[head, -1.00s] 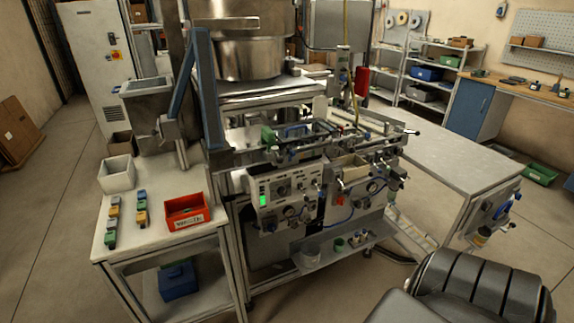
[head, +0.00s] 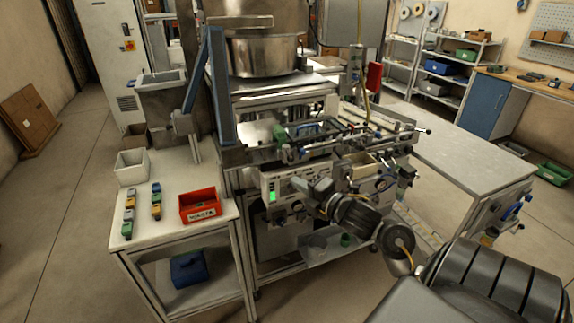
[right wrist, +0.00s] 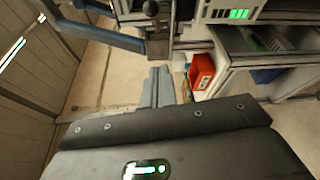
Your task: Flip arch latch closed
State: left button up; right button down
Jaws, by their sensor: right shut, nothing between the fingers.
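A small blue arch-shaped piece (head: 303,128) stands on the top deck of the machine (head: 285,185); I cannot tell for sure that it is the arch latch, or whether it is closed. My right gripper (head: 313,184) is in front of the machine's front panel, below and apart from the blue arch. In the right wrist view its two grey fingers (right wrist: 158,88) lie together, with nothing between them. The blue arch cannot be made out in that view. My left gripper is not in view.
A side table at left holds a red bin (head: 199,208), a white bin (head: 131,167) and several small coloured blocks. A bare grey table (head: 465,160) extends right. Knobs and fittings stick out from the machine's front.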

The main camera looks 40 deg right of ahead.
aim_at(288, 153)
jog(key=w+d+p, duration=0.3)
jog(key=w+p, duration=0.3)
jog(key=w, duration=0.2)
jog(key=shift+w+d, duration=0.25)
jog(key=shift+w, duration=0.15)
